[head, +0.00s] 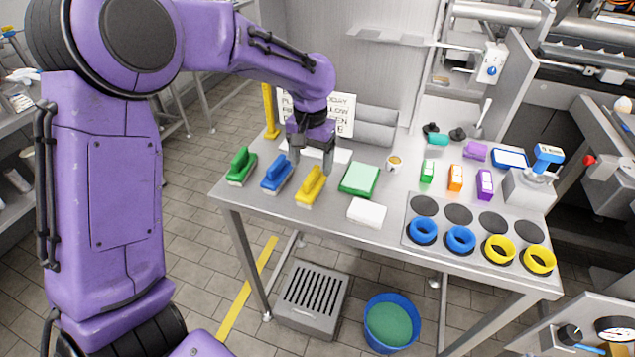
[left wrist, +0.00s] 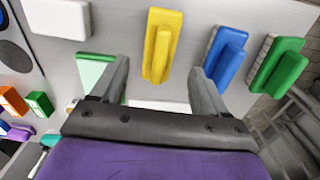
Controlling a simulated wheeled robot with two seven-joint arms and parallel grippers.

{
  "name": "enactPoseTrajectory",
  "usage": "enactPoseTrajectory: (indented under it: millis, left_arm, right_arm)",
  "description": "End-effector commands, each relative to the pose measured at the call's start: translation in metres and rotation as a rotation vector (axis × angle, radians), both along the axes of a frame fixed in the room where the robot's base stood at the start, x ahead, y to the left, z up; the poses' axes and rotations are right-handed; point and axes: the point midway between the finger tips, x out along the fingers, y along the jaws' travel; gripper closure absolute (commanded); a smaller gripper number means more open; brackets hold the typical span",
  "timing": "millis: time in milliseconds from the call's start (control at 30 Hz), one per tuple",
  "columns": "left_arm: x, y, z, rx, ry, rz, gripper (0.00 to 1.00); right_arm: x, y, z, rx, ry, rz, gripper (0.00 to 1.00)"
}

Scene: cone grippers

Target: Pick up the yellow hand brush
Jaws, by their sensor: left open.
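The yellow hand brush (head: 311,187) lies on the steel table, between the blue brush and the green pad. In the left wrist view the yellow hand brush (left wrist: 160,50) shows between and beyond my fingers, its handle upward. My left gripper (head: 310,165) is open and empty, just above and behind the yellow brush in the head view. In the left wrist view the left gripper's fingers (left wrist: 160,85) stand apart on either side of the brush's near end. They do not visibly touch it. My right gripper is in neither view.
A blue brush (head: 277,175) and a green brush (head: 242,166) lie left of the yellow one. A green pad (head: 359,180) and a white block (head: 367,213) lie to its right. A white sign (head: 343,108) stands behind. Blue and yellow rings are farther right.

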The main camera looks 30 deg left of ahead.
Motion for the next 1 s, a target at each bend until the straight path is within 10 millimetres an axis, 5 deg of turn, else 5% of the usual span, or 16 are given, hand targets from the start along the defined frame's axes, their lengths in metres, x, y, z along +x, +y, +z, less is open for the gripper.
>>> enactPoseTrajectory:
  millis: [433, 700, 900, 1000]
  left_arm:
    - [0.001, -0.003, -0.067, -0.002, 0.002, 0.01, 0.26]
    - [0.002, -0.004, -0.072, -0.001, -0.001, 0.007, 0.26]
    - [0.002, -0.004, -0.072, -0.001, -0.001, 0.007, 0.88]
    - [0.002, -0.004, -0.072, -0.001, 0.0, 0.007, 0.88]
  right_arm:
    - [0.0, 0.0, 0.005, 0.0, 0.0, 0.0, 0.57]
    - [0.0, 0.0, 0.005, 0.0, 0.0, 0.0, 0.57]
    - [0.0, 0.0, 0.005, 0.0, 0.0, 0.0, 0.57]
    - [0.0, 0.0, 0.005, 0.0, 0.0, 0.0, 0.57]
